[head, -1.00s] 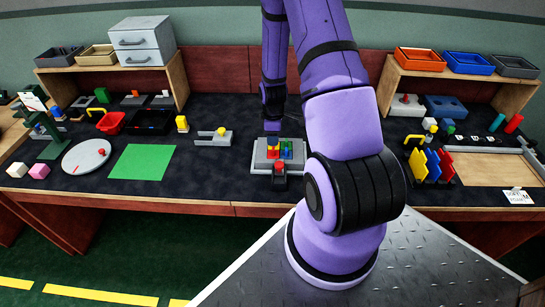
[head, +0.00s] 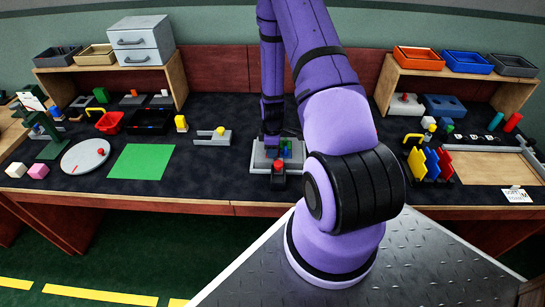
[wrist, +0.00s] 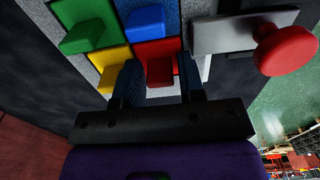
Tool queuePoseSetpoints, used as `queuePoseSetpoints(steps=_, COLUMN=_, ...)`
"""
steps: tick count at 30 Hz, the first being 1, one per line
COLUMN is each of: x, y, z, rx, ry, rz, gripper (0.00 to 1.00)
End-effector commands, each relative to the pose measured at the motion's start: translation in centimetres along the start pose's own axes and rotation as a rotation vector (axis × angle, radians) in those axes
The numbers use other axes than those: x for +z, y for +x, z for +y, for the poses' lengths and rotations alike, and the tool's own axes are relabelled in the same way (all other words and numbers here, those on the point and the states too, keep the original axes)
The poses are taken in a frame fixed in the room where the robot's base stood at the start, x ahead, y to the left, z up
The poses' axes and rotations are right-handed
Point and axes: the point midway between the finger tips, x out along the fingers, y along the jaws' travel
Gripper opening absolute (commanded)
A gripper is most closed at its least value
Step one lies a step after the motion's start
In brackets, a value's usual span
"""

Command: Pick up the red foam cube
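The red foam cube (wrist: 159,71) sits in the red square of a four-colour tray, between my two fingers in the wrist view. My gripper (wrist: 161,72) is open, with one finger on each side of the cube; a narrow gap shows on the right, and contact on the left is unclear. A green block (wrist: 88,36) and a blue block (wrist: 147,20) sit in their own squares. The yellow square (wrist: 111,62) is partly behind my left finger. In the head view my gripper (head: 271,143) is down over the tray, hiding the red cube.
A red push button (wrist: 285,50) on a grey bracket stands close to the right of my gripper; it also shows in the head view (head: 279,166). A green mat (head: 142,162) lies to the left. Coloured upright panels (head: 432,163) stand to the right.

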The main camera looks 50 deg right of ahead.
Motion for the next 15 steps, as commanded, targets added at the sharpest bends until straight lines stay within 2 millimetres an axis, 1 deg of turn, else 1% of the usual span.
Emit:
queuePoseSetpoints(steps=1, x=0.00, y=-0.01, z=-0.01, rx=0.000, ry=0.000, rz=0.000, gripper=0.24)
queuePoseSetpoints(steps=2, x=0.00, y=-0.01, z=-0.01, rx=0.000, ry=0.000, rz=0.000, gripper=0.18)
queuePoseSetpoints(steps=3, x=0.01, y=-0.01, z=-0.01, rx=0.000, ry=0.000, rz=0.000, gripper=0.08)
queuePoseSetpoints(steps=4, x=0.00, y=-0.02, z=-0.01, rx=0.000, ry=0.000, rz=0.000, gripper=0.03)
queuePoseSetpoints(steps=15, x=-0.01, y=-0.26, z=0.00, rx=0.000, ry=0.000, rz=0.000, gripper=0.03)
